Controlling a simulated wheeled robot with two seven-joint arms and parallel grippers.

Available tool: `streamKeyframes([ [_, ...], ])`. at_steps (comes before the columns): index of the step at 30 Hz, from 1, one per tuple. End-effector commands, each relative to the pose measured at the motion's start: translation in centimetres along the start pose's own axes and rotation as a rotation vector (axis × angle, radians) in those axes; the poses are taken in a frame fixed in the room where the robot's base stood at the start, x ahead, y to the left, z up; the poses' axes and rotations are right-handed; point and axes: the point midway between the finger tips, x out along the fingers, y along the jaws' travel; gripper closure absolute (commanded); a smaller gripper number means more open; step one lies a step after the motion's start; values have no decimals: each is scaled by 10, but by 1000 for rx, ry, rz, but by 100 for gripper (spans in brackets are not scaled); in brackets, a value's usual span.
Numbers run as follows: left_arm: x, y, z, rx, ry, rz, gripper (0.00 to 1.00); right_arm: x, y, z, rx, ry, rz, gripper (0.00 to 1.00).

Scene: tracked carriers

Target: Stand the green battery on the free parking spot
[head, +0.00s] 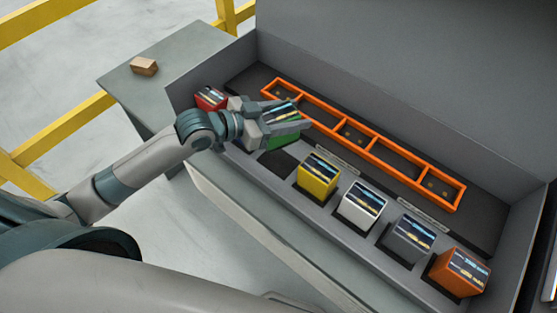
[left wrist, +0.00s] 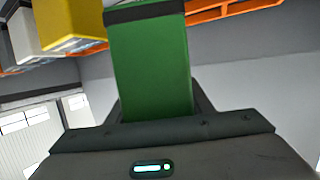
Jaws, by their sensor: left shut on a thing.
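My left gripper (head: 284,122) is shut on the green battery (head: 284,141), a block with a dark picture label on its top. It holds the battery near the left end of the row, between the red battery and a bare black square parking spot (head: 276,164). In the left wrist view the green battery (left wrist: 150,65) fills the middle, between the fingers. Whether its lower end touches the shelf is hidden. My right gripper is not in view.
A red battery (head: 209,97) stands at the row's left end. White (head: 361,205), grey (head: 406,238) and orange (head: 460,271) batteries stand to the right. An orange divided frame (head: 333,122) lies behind the row. A side table (head: 175,75) holds a small brown block (head: 144,66).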

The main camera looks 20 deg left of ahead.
Motion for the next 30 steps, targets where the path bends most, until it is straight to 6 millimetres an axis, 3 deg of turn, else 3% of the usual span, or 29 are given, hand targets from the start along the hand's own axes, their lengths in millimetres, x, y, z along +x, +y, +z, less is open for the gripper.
streamKeyframes([
  [8,2,0,4,0,2,-1,100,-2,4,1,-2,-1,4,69],
  [21,17,0,54,0,2,-2,100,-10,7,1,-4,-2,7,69],
  [30,18,0,57,1,5,-1,100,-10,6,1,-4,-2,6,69],
])
